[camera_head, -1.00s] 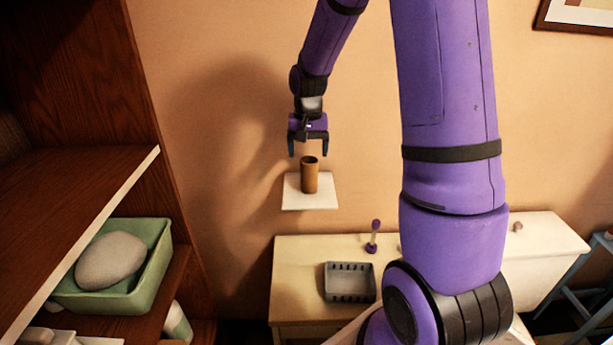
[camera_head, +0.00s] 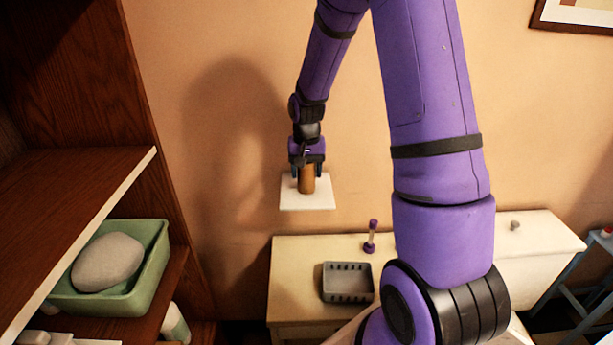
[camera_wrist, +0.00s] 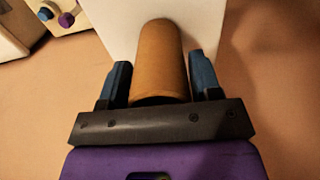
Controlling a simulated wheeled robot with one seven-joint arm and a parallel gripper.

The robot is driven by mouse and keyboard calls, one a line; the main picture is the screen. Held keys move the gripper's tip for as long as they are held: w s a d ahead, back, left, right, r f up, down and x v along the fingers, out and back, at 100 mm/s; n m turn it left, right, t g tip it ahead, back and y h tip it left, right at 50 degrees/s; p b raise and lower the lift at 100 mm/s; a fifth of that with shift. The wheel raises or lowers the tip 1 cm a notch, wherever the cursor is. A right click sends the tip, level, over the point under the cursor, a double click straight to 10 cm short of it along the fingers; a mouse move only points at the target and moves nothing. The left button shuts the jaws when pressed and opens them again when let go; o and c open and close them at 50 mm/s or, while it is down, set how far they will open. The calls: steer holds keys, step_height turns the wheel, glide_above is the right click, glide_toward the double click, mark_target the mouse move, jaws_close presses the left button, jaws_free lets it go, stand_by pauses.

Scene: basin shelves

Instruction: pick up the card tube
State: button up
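The brown card tube (camera_head: 307,181) stands upright on a small white wall shelf (camera_head: 307,203). My gripper (camera_head: 308,174) points down over the tube, with a finger on either side of it. In the wrist view the tube (camera_wrist: 161,60) lies between the two blue fingers of my gripper (camera_wrist: 161,78). A narrow gap shows between the tube and each finger, so the gripper is open around it. The tube's top end is hidden by the gripper in the head view. The white shelf (camera_wrist: 112,20) shows behind the tube in the wrist view.
Below the shelf is a cream cabinet (camera_head: 290,270) with a grey basket (camera_head: 348,283) and a purple-ended object (camera_head: 371,237). At left, a wooden shelf unit (camera_head: 70,220) holds a green basin (camera_head: 150,265) with a grey stone-like object (camera_head: 106,262). The wall is close behind the tube.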

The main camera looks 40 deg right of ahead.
steer(key=c, duration=0.5)
